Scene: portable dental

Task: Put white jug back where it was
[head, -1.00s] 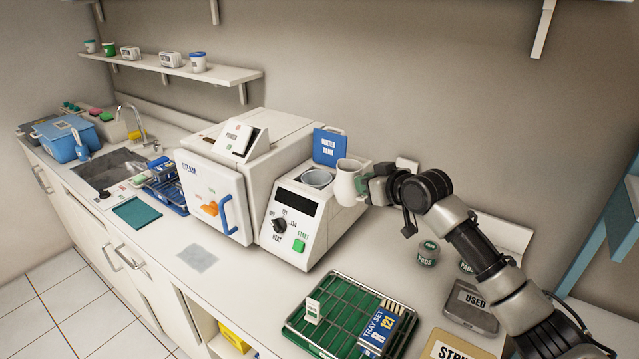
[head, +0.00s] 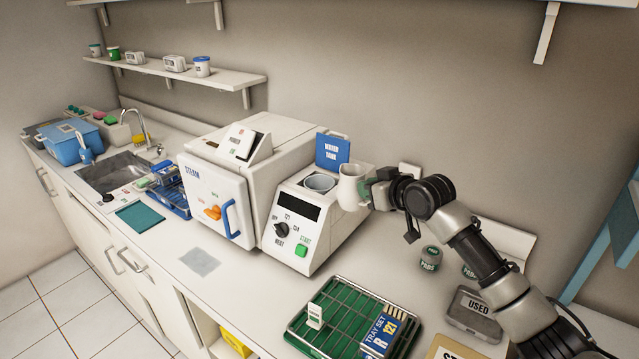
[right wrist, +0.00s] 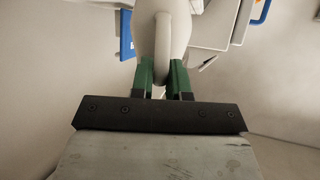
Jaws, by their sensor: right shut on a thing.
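The white jug (head: 351,188) is held upright in the air just right of the steam machine's open water tank (head: 321,182). My right gripper (head: 370,189) is shut on the jug's handle. In the right wrist view the green fingertips (right wrist: 161,78) close on both sides of the handle (right wrist: 162,40), with the jug's body (right wrist: 178,18) beyond it. The jug's contents are hidden. My left gripper is in neither view.
The blue water tank lid (head: 332,151) stands raised behind the opening. A green tray rack (head: 340,325), a lidded PADS jar (head: 430,258) and a grey USED box (head: 474,308) occupy the counter at the front right. Bare counter lies right of the machine, below the jug.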

